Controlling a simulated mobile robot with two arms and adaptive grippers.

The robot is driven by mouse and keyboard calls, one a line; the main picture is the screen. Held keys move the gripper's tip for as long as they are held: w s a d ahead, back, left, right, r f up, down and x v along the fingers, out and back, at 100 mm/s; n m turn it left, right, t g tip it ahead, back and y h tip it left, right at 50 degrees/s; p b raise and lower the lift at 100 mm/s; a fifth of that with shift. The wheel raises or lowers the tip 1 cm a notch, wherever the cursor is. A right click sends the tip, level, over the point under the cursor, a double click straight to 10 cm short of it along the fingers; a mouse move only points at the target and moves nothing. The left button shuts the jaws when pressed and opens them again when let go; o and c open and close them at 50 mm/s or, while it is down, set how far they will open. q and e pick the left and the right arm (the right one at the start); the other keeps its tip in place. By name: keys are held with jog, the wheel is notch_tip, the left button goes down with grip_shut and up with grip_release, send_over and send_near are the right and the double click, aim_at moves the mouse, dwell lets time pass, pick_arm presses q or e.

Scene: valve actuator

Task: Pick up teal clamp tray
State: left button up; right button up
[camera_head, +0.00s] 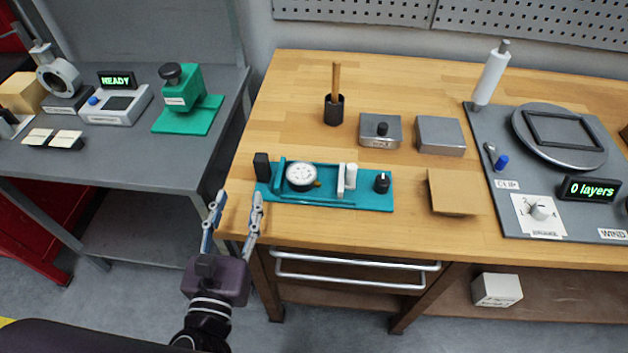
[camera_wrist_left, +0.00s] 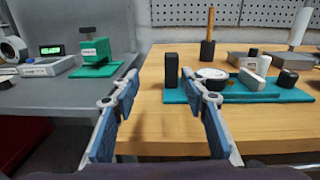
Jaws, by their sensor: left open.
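The teal clamp tray (camera_head: 340,199) lies flat near the front left of the wooden table, and it also shows right of centre in the left wrist view (camera_wrist_left: 235,97). It bears a round white-faced gauge (camera_head: 301,176), a white upright clamp part (camera_head: 347,178) and a black knob (camera_head: 382,183). A black block (camera_head: 262,167) stands at its left end. My left gripper (camera_head: 234,206) is open and empty, in front of and left of the tray, at the table's front left corner. Its fingers are apart from the tray. My right gripper is not in view.
Behind the tray stand a black cup with a wooden handle (camera_head: 334,108) and two grey metal boxes (camera_head: 380,131). A brown pad (camera_head: 456,192) lies to the right. A grey side bench (camera_head: 120,150) holds a green press (camera_head: 187,98). Drawer handles (camera_head: 355,266) jut below the table edge.

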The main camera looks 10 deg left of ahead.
aim_at(259, 163)
pick_arm(q)
jog(key=shift+d+r+m+h, duration=0.3)
jog(key=shift+d+r, duration=0.05)
jog(key=shift+d, duration=0.15)
jog(key=shift+w+d+r, duration=0.1)
jog(key=shift+d+r, duration=0.05)
jog(key=shift+w, duration=0.4)
jog(key=w, duration=0.4)
jog(key=shift+w+d+f, duration=0.15)
jog(key=shift+w, duration=1.6)
jog(key=shift+w+d+f, duration=0.1)
jog(key=shift+w, duration=1.6)
grip_shut()
jog(key=shift+r, duration=0.1)
